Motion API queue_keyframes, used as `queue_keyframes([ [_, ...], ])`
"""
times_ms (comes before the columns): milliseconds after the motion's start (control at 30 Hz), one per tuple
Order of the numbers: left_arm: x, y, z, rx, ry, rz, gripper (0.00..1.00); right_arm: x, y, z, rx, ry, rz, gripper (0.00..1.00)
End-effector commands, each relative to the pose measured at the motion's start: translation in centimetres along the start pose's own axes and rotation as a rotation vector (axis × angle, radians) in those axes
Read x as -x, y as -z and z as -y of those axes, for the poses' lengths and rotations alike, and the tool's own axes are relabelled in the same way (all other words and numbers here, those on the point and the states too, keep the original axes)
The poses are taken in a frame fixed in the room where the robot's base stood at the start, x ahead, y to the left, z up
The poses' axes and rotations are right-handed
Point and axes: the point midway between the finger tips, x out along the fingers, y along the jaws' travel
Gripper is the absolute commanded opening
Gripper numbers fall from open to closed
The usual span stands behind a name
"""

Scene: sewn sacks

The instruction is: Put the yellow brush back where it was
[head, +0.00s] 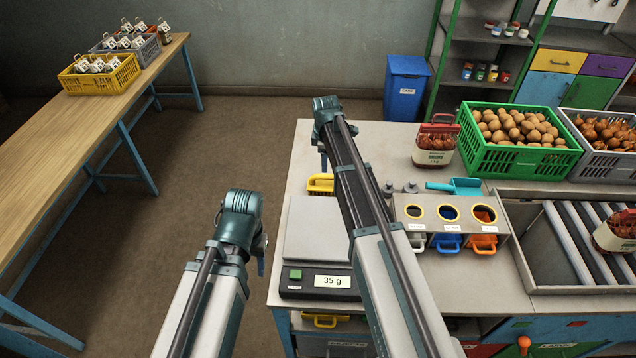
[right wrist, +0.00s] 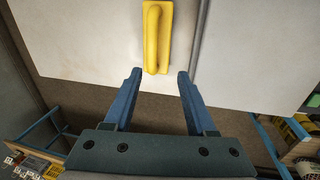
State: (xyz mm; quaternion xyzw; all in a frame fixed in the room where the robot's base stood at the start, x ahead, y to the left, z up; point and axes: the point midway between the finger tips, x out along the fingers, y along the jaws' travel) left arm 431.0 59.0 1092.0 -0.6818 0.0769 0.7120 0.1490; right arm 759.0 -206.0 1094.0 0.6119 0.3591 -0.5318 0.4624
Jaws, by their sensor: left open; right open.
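The yellow brush (head: 320,184) lies on the grey worktop (head: 306,152) behind the weighing scale, partly hidden by my right arm in the head view. In the right wrist view the brush (right wrist: 157,37) lies on the pale surface with its raised handle pointing toward me. My right gripper (right wrist: 158,76) is open and empty, its fingertips short of the brush, with the near end of the handle centred between their lines. In the head view my right gripper (head: 323,158) points down over the worktop's far left part. My left gripper (head: 261,264) hangs left of the worktop, empty.
The scale (head: 318,228) reads 35 g, its plate bare where visible. Right of my arm stand a holder with three round openings (head: 450,213), a teal scoop (head: 460,186), a packed sack (head: 435,144) and a green crate of potatoes (head: 515,150). Floor lies open to the left.

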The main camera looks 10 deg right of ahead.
Motion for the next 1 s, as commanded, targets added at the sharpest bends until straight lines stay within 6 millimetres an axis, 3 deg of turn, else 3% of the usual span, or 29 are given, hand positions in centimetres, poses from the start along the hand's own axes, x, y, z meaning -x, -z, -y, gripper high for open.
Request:
queue_keyframes([
  [33,0.0,0.0,0.0,0.0,0.0,0.0,0.5,0.5,0.9,3.1,-0.04,0.012,0.001,0.56],
  [133,0.0,0.0,0.0,0.0,0.0,0.0,0.5,1.7,2.7,10.0,-0.189,0.045,0.017,0.56],
  [300,0.0,0.0,0.0,0.0,0.0,0.0,0.5,3.8,4.2,22.2,-0.495,0.097,0.075,0.56],
  [400,0.0,0.0,0.0,0.0,0.0,0.0,0.5,4.9,4.2,27.9,-0.653,0.11,0.115,0.56],
  [500,0.0,0.0,0.0,0.0,0.0,0.0,0.5,5.7,3.7,31.8,-0.776,0.113,0.15,0.56],
  [600,0.0,0.0,0.0,0.0,0.0,0.0,0.5,6.1,3.3,34.2,-0.857,0.111,0.174,0.56],
  [700,0.0,0.0,0.0,0.0,0.0,0.0,0.5,6.3,3.2,35.2,-0.899,0.109,0.186,0.56],
  [1000,-0.1,0.0,0.0,0.0,0.0,0.0,0.5,6.3,3.3,35.2,-0.912,0.109,0.189,0.56],
])
